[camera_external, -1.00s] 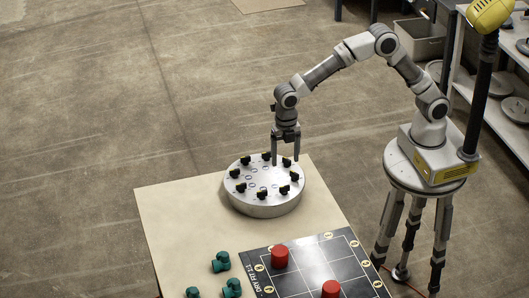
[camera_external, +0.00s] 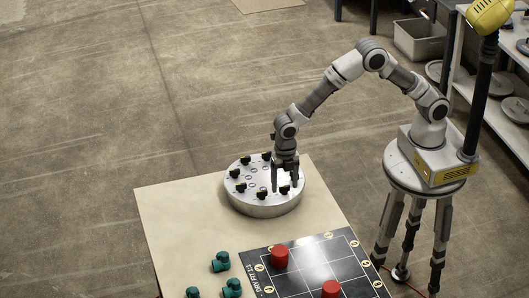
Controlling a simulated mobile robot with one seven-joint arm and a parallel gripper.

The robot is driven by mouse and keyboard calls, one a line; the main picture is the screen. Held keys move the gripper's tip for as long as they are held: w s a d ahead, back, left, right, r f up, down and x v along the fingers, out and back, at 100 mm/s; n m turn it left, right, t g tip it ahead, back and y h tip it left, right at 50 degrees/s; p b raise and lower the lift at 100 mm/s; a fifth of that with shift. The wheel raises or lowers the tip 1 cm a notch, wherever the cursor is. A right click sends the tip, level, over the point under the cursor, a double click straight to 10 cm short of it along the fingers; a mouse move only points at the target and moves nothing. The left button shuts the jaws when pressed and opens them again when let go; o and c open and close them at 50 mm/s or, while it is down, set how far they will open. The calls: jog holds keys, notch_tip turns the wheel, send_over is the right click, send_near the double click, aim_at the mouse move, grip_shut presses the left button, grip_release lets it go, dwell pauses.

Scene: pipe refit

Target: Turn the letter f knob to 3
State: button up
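A round silver dial unit (camera_external: 259,204) sits on the table with several small black knobs around the rim of its top. One black knob (camera_external: 284,190) is at the right front, close to my fingers. My gripper (camera_external: 284,187) points down over the right part of the top. Its two fingers are spread apart and low, near that knob. I cannot tell whether they touch it. The letters and numbers on the top are too small to read, so I cannot tell which knob is f. Knobs on the right side are partly hidden by my gripper.
A black grid mat (camera_external: 309,266) lies at the table's front right, with a red cylinder (camera_external: 280,257) and another red cylinder (camera_external: 330,289) on it. Several green pipe fittings (camera_external: 221,262) lie to its left. The beige table (camera_external: 178,216) is clear at left.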

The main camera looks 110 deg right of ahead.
grip_shut()
